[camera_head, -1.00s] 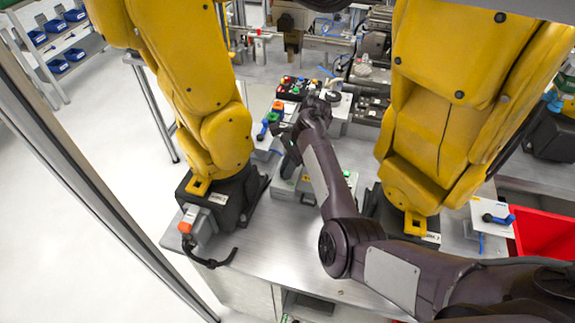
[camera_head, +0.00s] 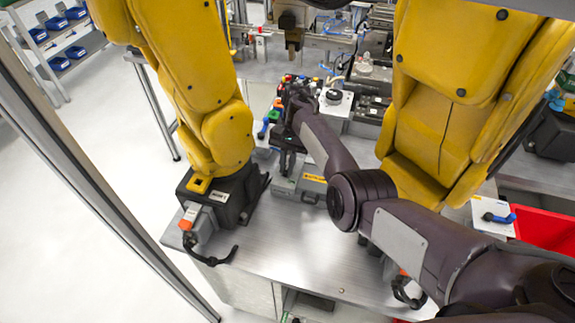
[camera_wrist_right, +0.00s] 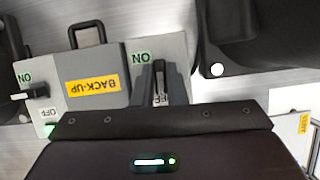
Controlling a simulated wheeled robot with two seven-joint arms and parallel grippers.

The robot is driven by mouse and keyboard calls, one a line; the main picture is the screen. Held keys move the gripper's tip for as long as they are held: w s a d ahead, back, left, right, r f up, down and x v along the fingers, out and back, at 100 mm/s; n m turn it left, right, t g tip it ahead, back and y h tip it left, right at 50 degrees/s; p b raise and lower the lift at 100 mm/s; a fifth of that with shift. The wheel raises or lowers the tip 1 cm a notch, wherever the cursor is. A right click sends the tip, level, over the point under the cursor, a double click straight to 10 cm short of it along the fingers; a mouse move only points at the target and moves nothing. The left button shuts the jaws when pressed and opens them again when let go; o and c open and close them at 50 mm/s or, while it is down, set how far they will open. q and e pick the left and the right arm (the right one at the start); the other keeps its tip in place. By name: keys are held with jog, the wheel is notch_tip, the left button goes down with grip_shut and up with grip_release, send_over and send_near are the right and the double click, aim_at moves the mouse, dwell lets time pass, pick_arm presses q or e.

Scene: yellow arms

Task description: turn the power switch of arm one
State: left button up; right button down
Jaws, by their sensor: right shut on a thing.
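The yellow arm on the left (camera_head: 217,125) stands on a dark base with a white label. A grey switch box (camera_head: 285,185) sits on the table just right of that base. In the right wrist view this box (camera_wrist_right: 143,60) shows a green ON label and a partly covered OFF label. My right gripper (camera_head: 286,172) points down at it. In the wrist view, the gripper fingers (camera_wrist_right: 159,82) are shut on the switch handle, which they mostly hide. My left gripper is not in view.
A grey box with a yellow BACK-UP label (camera_wrist_right: 93,87) and its own black switch (camera_wrist_right: 36,91) stands close beside the gripped switch. The second yellow arm (camera_head: 440,110) stands to the right. A red bin (camera_head: 545,228) is at the right edge. The front tabletop (camera_head: 285,245) is clear.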

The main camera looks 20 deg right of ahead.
jog(key=shift+w+r+n, duration=0.1)
jog(key=shift+n, duration=0.4)
jog(key=c, duration=1.5)
grip_release()
jog(key=shift+o, duration=0.2)
